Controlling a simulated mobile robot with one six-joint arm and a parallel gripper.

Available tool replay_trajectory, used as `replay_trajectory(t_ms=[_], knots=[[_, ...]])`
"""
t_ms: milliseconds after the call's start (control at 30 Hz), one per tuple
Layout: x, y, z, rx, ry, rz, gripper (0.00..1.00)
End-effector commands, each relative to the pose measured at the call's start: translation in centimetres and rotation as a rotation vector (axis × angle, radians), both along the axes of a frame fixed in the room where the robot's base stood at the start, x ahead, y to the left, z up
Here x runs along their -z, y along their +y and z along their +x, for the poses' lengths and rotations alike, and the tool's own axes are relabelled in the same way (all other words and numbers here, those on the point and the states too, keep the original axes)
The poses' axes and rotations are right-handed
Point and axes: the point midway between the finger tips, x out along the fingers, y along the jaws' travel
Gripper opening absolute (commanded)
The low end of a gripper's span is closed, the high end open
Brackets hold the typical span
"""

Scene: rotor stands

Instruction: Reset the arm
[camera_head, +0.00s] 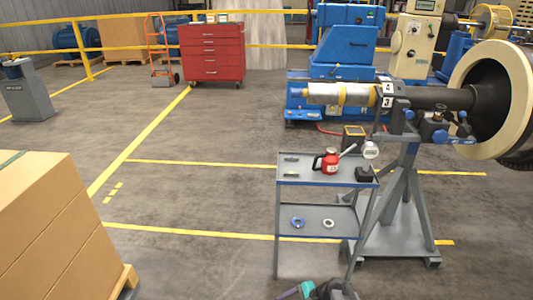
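My gripper cannot be made out in the head view. Only a small teal and dark grey shape shows at the bottom edge, right of centre. It is cut off by the frame, and I cannot tell whether it is part of my arm. No gripper fingers show there.
A grey cart (325,177) bears a red oil can (327,163) and a gauge (369,152). Right of it, a grey stand (397,205) supports a rotor shaft (440,97). Boxes (45,225) stand front left; a red tool cabinet (212,53) stands behind. The left-centre floor is clear.

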Motion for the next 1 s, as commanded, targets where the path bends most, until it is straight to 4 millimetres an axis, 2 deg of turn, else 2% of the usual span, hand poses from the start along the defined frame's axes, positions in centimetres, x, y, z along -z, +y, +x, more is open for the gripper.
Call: replay_trajectory(t_ms=[33, 133, 233, 400, 500, 600, 800, 1000], knots=[[0.8, 0.9, -2.7, -0.075, 0.015, -0.032, 0.74], [2.6, 1.6, -7.3, -0.234, 0.035, -0.099, 0.74], [3.9, 1.3, -11.7, -0.398, 0.054, -0.163, 0.74], [5.2, -0.7, -18.0, -0.665, 0.078, -0.259, 0.74], [5.5, -2.9, -20.5, -0.811, 0.086, -0.308, 0.74], [5.2, -5.1, -22.1, -0.945, 0.089, -0.35, 0.74], [4.6, -8.5, -23.4, -1.172, 0.087, -0.398, 0.74], [4.6, -9.1, -23.5, -1.259, 0.065, -0.379, 0.74]])
